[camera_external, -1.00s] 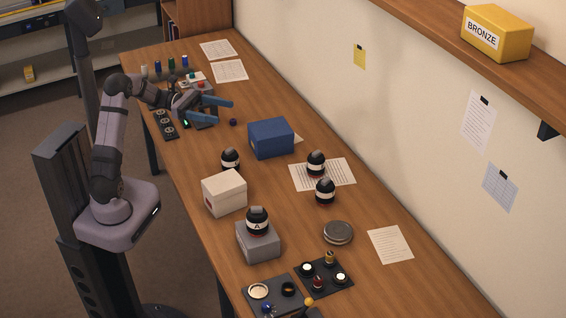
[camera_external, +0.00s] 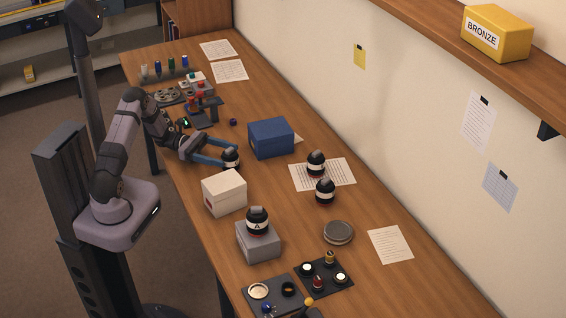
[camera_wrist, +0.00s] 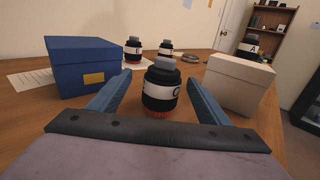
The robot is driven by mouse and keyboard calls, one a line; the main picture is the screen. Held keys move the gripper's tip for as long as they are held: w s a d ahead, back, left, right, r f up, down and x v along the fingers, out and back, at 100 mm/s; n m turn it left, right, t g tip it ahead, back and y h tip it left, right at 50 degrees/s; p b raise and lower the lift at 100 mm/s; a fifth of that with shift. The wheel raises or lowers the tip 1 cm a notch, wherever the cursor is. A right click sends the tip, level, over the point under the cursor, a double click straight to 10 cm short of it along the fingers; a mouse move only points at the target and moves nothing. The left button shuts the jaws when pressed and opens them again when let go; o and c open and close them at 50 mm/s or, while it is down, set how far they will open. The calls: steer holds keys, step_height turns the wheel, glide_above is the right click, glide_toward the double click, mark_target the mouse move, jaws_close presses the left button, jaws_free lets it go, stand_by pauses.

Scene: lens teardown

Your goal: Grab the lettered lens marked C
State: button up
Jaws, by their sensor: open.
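The lens marked C (camera_wrist: 161,90) is a black cylinder with a white lettered band, a grey top and a reddish base. It stands upright on the table between my gripper's two blue fingers in the wrist view. In the external view the lens (camera_external: 231,158) stands between the blue box and the white box. My gripper (camera_external: 228,156) is open, low over the table, with a finger on either side of the lens. It also shows in the wrist view (camera_wrist: 157,85).
A blue box (camera_external: 271,138) and a white box (camera_external: 224,193) flank the lens. Lens A (camera_external: 257,221) stands on a grey block (camera_external: 258,243). Two more lenses (camera_external: 316,163) (camera_external: 325,191) stand by a paper sheet. Trays of small parts lie at the front.

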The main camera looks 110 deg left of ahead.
mark_target(238, 158)
steer(key=shift+w+d+p, duration=0.25)
steer(key=shift+w+p, duration=0.25)
steer(key=shift+w, duration=1.25)
steer(key=shift+w+d+p, duration=0.2)
steer(key=shift+w+p, duration=0.3)
steer(key=shift+w, duration=1.25)
steer(key=shift+r, duration=0.1)
steer(key=c, duration=1.6)
steer(key=shift+r, duration=0.1)
step_height(238, 158, up, 10)
steer(key=shift+w+f+b, duration=0.1)
steer(key=shift+f+b, duration=0.05)
steer(key=shift+b, duration=0.25)
